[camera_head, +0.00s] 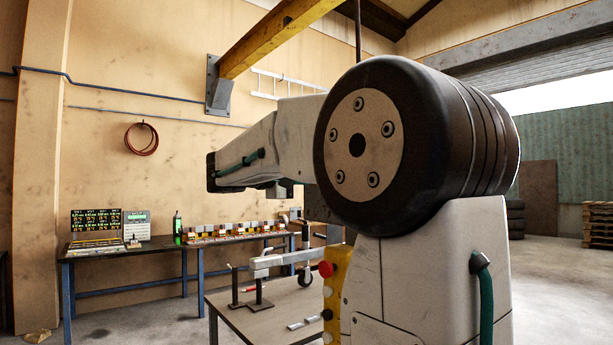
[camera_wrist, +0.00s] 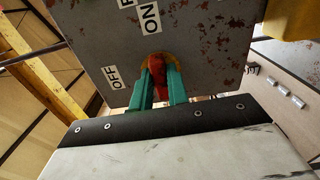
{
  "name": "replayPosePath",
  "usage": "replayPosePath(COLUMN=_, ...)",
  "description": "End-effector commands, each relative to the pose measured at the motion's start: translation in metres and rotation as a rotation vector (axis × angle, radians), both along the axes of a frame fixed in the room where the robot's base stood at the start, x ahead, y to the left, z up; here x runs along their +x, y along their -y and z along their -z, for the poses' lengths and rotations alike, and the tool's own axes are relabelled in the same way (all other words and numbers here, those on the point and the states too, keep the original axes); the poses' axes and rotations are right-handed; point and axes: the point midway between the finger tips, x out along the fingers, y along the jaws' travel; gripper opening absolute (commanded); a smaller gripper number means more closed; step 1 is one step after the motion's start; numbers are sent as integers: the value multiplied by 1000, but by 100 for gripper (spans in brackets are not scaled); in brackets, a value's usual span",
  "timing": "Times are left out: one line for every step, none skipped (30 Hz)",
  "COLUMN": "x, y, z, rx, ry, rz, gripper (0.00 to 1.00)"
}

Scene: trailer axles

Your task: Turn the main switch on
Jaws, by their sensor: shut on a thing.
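The main switch is a worn grey box (camera_wrist: 205,45) with a red handle (camera_wrist: 158,73) on an orange-yellow round base, in the wrist view. An ON label (camera_wrist: 150,17) is above the handle and an OFF label (camera_wrist: 113,77) is to its left. My gripper (camera_wrist: 160,76) has its two green fingers on either side of the red handle, shut on it. The fingers hide part of the handle, so its exact angle is hard to tell. In the head view my arm hides the gripper and the switch.
A yellow box with a red button (camera_head: 326,268) stands close beside my arm. A low table (camera_head: 262,322) holds metal parts. A bench with screens (camera_head: 97,226) and small parts (camera_head: 235,231) runs along the back wall. A yellow beam (camera_head: 280,33) crosses overhead. Floor at right is open.

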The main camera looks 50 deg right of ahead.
Motion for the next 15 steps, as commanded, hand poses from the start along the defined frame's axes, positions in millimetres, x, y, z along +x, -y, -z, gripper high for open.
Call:
replayPosePath(x=0, y=0, z=1, rx=-2, ry=11, rz=-1, gripper=0)
replayPosePath(x=0, y=0, z=1, rx=-3, ry=18, rz=-1, gripper=0)
replayPosePath(x=0, y=0, z=1, rx=-5, ry=26, rz=-1, gripper=0)
replayPosePath(x=0, y=0, z=1, rx=-6, ry=30, rz=-1, gripper=0)
replayPosePath(x=0, y=0, z=1, rx=-7, ry=34, rz=-1, gripper=0)
replayPosePath(x=0, y=0, z=1, rx=-8, ry=38, rz=-1, gripper=0)
replayPosePath(x=0, y=0, z=1, rx=-9, ry=40, rz=-1, gripper=0)
replayPosePath(x=0, y=0, z=1, rx=-9, ry=42, rz=0, gripper=0)
replayPosePath(x=0, y=0, z=1, rx=-9, ry=43, rz=0, gripper=0)
replayPosePath(x=0, y=0, z=1, rx=-10, ry=44, rz=0, gripper=0)
replayPosePath(x=0, y=0, z=1, rx=-10, ry=44, rz=0, gripper=0)
replayPosePath(x=0, y=0, z=1, rx=-10, ry=45, rz=0, gripper=0)
replayPosePath(x=0, y=0, z=1, rx=-10, ry=45, rz=0, gripper=0)
replayPosePath(x=0, y=0, z=1, rx=-10, ry=45, rz=0, gripper=0)
replayPosePath(x=0, y=0, z=1, rx=-10, ry=45, rz=0, gripper=0)
